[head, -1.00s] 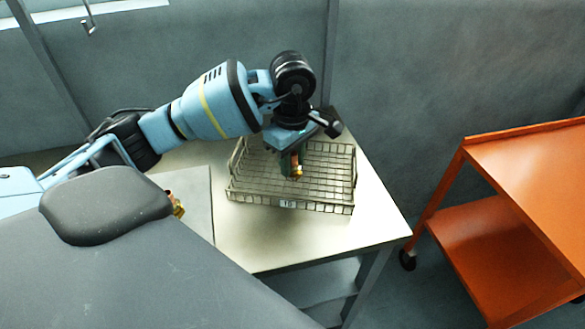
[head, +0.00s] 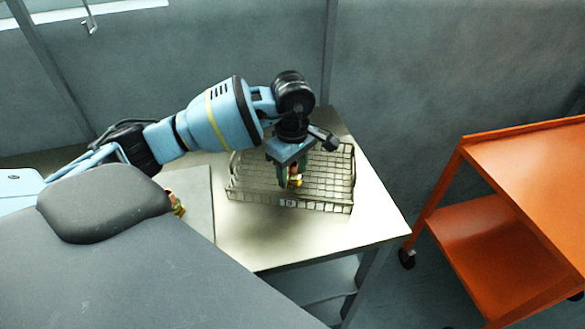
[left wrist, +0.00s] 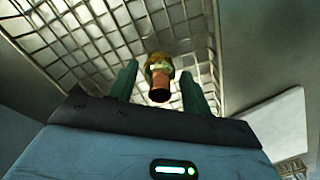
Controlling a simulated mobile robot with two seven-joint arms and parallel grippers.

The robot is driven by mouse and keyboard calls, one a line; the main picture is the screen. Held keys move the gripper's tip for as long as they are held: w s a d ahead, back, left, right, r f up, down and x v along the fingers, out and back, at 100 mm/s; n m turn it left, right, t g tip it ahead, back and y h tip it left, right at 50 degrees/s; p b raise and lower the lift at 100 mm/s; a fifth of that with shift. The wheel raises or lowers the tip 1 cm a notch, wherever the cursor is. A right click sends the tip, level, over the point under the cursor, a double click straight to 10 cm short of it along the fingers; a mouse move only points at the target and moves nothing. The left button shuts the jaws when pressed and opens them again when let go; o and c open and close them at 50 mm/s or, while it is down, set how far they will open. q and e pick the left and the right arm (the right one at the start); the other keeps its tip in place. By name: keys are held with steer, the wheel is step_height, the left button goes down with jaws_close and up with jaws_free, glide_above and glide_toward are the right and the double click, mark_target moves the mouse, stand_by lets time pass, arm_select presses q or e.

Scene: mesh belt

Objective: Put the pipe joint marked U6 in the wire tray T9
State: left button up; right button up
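The wire tray (head: 338,190) stands on the table with a small label on its front rim, too small to read surely. A copper and brass pipe joint (head: 295,181) is inside the tray outline, low between the fingers of my left gripper (head: 292,177). In the left wrist view the pipe joint (left wrist: 159,76) shows with a gap to each finger of the left gripper (left wrist: 159,85), which is open. Tray mesh lies behind it. Any mark on the joint is not readable. I cannot tell if it rests on the mesh. My right gripper is not in view.
Another brass fitting (head: 177,204) lies partly hidden at the edge of a grey mat (head: 199,210) on the table (head: 262,240). An orange cart (head: 530,170) stands to the right, apart from the table. The table front right of the mat is clear.

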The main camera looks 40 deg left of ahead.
arm_select(q)
steer(key=shift+r, duration=0.2)
step_height(320, 180, up, 12)
stand_by(0.6)
steer(key=shift+f, duration=0.1)
stand_by(0.4)
